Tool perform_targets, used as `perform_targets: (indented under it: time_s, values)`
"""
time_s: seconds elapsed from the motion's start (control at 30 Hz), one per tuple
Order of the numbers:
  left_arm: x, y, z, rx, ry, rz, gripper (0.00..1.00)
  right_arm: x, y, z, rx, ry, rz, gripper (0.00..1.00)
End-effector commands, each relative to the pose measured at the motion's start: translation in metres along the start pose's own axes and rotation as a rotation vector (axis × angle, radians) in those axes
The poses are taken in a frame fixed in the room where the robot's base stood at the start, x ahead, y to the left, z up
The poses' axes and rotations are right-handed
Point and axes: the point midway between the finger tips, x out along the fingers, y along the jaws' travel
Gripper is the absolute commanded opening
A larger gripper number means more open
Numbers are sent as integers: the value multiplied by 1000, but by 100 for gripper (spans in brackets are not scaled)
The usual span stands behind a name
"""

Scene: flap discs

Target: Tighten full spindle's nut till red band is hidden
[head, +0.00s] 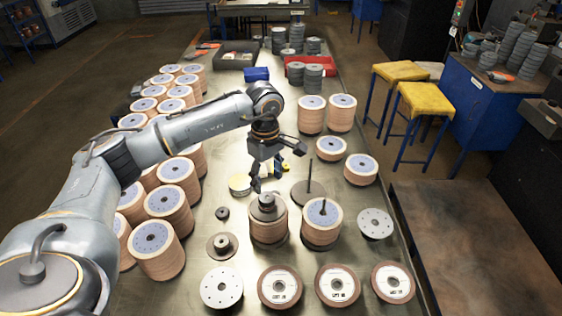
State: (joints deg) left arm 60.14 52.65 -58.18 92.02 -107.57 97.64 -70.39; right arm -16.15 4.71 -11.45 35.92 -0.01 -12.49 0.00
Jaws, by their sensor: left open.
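In the head view, a full spindle stands as a stack of tan discs (268,228) near the table's middle. A grey flange with a dark nut (267,201) sits on top of it. No red band can be made out at this size. My left gripper (274,168) is open and empty, above and just behind the nut, with its fingers spread and apart from it. A second stack (322,232) to the right has a thin dark rod (323,207) standing out of its top. Behind it is a bare spindle (309,183) on a round base. My right gripper is out of view.
Rows of tall disc stacks (158,250) fill the table's left side, under my left arm. Labelled discs (279,287) lie along the front. A loose dark nut (222,213) and a flanged piece (221,245) lie left of the full spindle. A red tray (310,67) stands farther back.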

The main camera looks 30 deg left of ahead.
Motion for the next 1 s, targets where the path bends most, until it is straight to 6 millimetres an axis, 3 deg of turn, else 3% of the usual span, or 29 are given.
perform_targets:
  time_s: [0.1, 0.17, 0.4, 0.53, 0.63, 0.83, 1.0]
  values:
    - [1, 0, 0, 0, -1, -1, 57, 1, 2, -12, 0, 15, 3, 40]
    - [2, 0, 0, 0, -1, 0, 57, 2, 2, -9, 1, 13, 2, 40]
    - [14, 0, 1, 0, -2, 0, 57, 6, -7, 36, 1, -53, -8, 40]
    - [24, 0, 1, 0, -2, -2, 57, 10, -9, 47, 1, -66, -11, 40]
    - [32, 0, 1, 0, -3, -1, 57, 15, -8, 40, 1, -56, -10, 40]
    - [48, 0, 1, 0, -3, 0, 57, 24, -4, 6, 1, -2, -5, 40]
    - [64, 0, 1, 0, -2, 0, 57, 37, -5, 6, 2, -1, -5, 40]
